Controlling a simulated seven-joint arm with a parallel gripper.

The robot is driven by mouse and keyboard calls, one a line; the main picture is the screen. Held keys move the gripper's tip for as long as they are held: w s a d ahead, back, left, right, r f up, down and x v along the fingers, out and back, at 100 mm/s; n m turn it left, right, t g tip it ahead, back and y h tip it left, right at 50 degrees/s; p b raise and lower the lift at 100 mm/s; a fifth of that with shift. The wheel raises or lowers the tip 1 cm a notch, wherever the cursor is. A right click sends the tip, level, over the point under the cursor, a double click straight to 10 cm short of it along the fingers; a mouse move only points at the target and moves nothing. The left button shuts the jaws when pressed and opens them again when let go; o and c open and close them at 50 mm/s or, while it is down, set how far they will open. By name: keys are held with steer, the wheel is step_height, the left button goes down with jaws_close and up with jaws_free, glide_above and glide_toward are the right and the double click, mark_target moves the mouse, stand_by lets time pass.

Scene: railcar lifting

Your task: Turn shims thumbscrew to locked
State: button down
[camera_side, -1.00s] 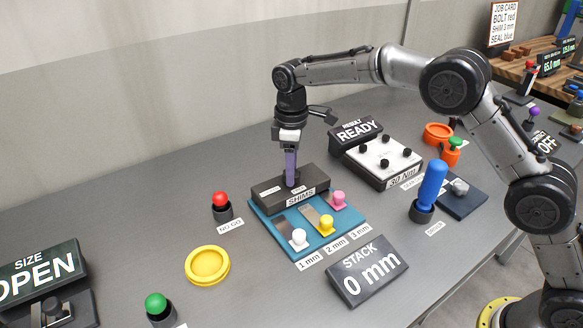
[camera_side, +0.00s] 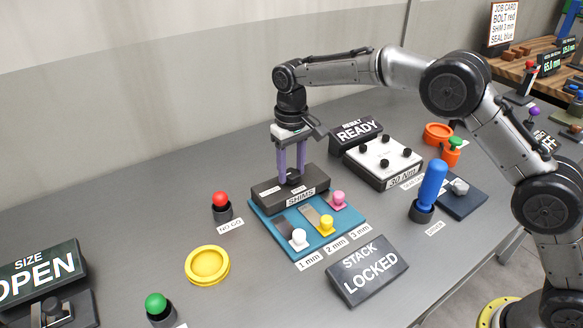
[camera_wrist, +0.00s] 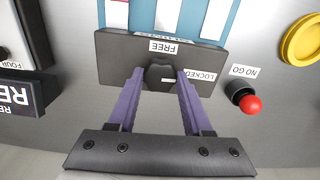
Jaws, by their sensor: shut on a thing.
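The shims block (camera_side: 262,199) is a dark box at the back of the teal shim tray (camera_side: 283,238). In the wrist view its top carries FREE and LOCKED labels around the black thumbscrew (camera_wrist: 157,73). A white mark on the thumbscrew points toward the LOCKED label (camera_wrist: 200,76). My gripper (camera_side: 292,179) points down with its purple fingers on either side of the thumbscrew, shut on it; it also shows in the wrist view (camera_wrist: 160,78). The stack display (camera_side: 368,272) reads LOCKED.
The tray holds shims with white (camera_side: 299,236), yellow (camera_side: 326,222) and pink (camera_side: 339,198) knobs. The red NO GO plug (camera_side: 221,206) and a yellow dish (camera_side: 207,265) stand to the left. A READY display (camera_side: 357,131) and a blue-handled driver (camera_side: 430,185) stand to the right.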

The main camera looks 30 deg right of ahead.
mark_target(291, 172)
steer(key=shift+m, duration=0.4)
steer(key=shift+c, duration=1.6)
jaws_free()
step_height(291, 172, up, 14)
